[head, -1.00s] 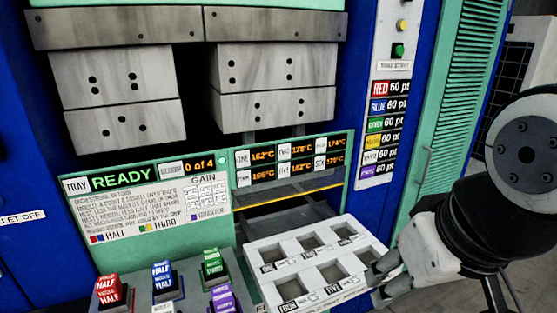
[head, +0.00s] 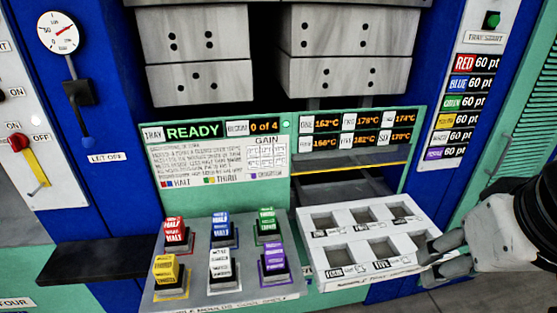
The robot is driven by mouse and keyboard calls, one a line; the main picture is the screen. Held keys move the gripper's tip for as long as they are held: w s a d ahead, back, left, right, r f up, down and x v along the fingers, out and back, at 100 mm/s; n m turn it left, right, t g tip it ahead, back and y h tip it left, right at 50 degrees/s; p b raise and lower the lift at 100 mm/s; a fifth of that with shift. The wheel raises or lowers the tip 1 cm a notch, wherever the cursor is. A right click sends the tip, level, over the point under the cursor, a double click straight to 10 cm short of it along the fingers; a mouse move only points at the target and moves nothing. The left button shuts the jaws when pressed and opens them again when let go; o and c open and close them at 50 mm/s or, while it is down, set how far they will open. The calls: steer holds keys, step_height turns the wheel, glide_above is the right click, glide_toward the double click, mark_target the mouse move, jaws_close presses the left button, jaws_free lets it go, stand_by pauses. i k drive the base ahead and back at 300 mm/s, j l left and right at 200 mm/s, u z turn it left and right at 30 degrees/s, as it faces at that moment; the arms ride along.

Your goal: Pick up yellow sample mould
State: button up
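The yellow sample mould (head: 166,271) stands upright at the front left of the grey mould holder (head: 200,295), in a yellow-edged spot. The red mould (head: 174,232) is behind it and the white mould (head: 220,263) is to its right. My gripper (head: 432,258) is at the right, beside the right edge of the white tray (head: 395,263), well away from the yellow mould. Its fingers look parted with nothing between them. I cannot tell whether they touch the tray.
The blue mould (head: 221,230), green mould (head: 267,225) and purple mould (head: 274,261) share the holder. The tray's visible pockets look empty. A black shelf (head: 95,260) juts out at the left. The press blocks (head: 345,55) hang above.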

mark_target(169, 276)
steer(key=u, duration=1.3)
steer(key=i+l+u, duration=0.15)
steer(key=l, duration=0.2)
steer(key=l+u, duration=0.2)
steer(key=l, duration=0.2)
steer(key=i, duration=0.05)
